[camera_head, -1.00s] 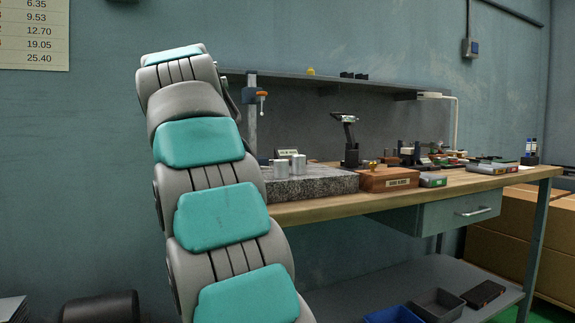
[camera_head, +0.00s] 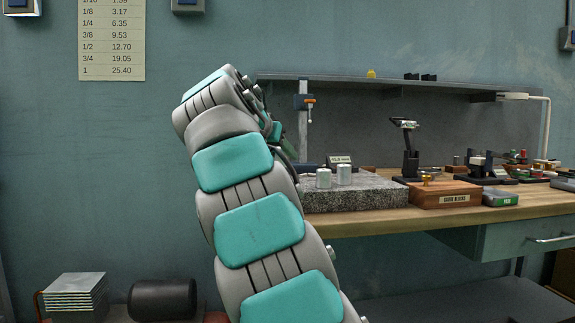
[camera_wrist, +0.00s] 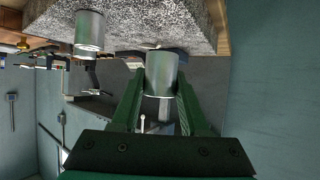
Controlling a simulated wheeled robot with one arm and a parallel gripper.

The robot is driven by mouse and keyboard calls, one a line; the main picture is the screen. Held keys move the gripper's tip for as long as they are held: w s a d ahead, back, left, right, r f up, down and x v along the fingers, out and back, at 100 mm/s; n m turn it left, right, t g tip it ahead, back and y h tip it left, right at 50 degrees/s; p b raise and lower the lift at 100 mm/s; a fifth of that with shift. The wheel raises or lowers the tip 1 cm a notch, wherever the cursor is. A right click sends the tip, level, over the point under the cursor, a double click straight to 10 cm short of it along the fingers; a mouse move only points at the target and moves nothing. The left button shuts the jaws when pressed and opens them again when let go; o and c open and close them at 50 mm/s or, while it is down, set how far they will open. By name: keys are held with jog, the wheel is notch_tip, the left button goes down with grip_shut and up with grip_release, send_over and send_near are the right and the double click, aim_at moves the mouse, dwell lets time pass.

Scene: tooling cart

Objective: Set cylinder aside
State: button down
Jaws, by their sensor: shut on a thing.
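In the wrist view, which looks upside down, my gripper (camera_wrist: 160,100) has its green fingers on both sides of a grey metal cylinder (camera_wrist: 162,72) and is shut on it. A second grey cylinder (camera_wrist: 89,32) stands apart from it on the speckled granite block (camera_wrist: 150,18). My arm hides most of the gripper there. I cannot tell whether the held cylinder touches the granite.
The wooden bench (camera_head: 400,220) carries a small label stand (camera_head: 339,161), a black stand (camera_head: 408,150), a wooden box (camera_head: 445,194) and a green-fronted box (camera_head: 500,198). A grey shelf (camera_head: 380,84) runs behind.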

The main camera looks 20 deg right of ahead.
jog(key=w+d+p, duration=0.1)
jog(key=w, duration=0.1)
jog(key=w+d+p, duration=0.1)
jog(key=w, duration=0.1)
jog(key=w+d+p, duration=0.1)
jog(key=w, duration=0.1)
jog(key=shift+w+d+f, duration=0.25)
jog(key=shift+w+d, duration=0.1)
jog(key=shift+w, duration=0.05)
jog(key=shift+w+d+f, duration=0.25)
jog(key=shift+w, duration=0.15)
jog(key=shift+s+f+b, duration=0.1)
jog(key=shift+f+b, duration=0.5)
jog(key=shift+f, duration=1.15)
jog(key=shift+f, duration=0.1)
jog(key=shift+f+b, duration=0.15)
jog(key=shift+b, duration=0.2)
jog(key=shift+c, duration=2.1)
grip_release()
jog(key=shift+r, duration=0.2)
